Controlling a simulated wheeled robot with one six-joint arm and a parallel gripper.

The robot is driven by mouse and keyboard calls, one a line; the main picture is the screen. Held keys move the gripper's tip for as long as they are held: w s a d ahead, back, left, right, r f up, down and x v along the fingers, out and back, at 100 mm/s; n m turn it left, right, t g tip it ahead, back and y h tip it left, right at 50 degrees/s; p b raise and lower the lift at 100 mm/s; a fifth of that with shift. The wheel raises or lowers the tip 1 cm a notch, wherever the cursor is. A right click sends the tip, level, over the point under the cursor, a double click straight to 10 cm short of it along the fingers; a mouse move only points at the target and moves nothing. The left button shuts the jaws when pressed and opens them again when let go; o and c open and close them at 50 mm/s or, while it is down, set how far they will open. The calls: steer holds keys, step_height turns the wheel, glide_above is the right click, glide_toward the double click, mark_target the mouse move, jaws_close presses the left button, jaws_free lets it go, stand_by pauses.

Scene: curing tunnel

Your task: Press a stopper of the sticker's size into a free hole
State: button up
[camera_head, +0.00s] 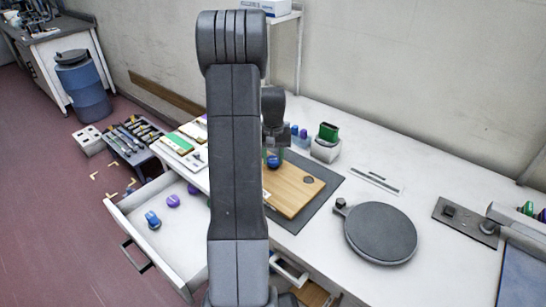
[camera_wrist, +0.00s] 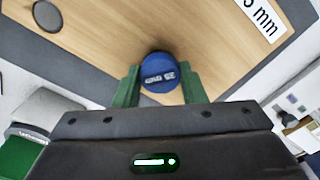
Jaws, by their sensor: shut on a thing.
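My gripper (camera_head: 274,154) is shut on a blue stopper (camera_wrist: 160,74), its green fingers on either side of it. The stopper's top carries a marking that seems to read 35 mm, upside down in the wrist view. It is at or just over the wooden board (camera_head: 292,202); I cannot tell whether it sits in a hole. A round dark hole (camera_head: 308,180) shows in the board, also in the wrist view (camera_wrist: 47,16). A white sticker (camera_wrist: 262,16) on the board ends in "5 mm"; its first part is cut off.
An open drawer (camera_head: 118,210) at left holds a blue stopper (camera_head: 152,220) and purple stoppers (camera_head: 173,201). The board lies on a dark mat (camera_head: 322,198). A round dark plate (camera_head: 381,233) stands right; a grey and green box (camera_head: 326,147) stands behind.

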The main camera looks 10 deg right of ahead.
steer(key=shift+f+b, duration=0.45)
steer(key=shift+f, duration=0.3)
stand_by(0.3)
steer(key=o, duration=1.4)
steer(key=shift+r, duration=0.1)
steer(key=shift+r+p, duration=2.3)
steer(key=shift+r, duration=1.15)
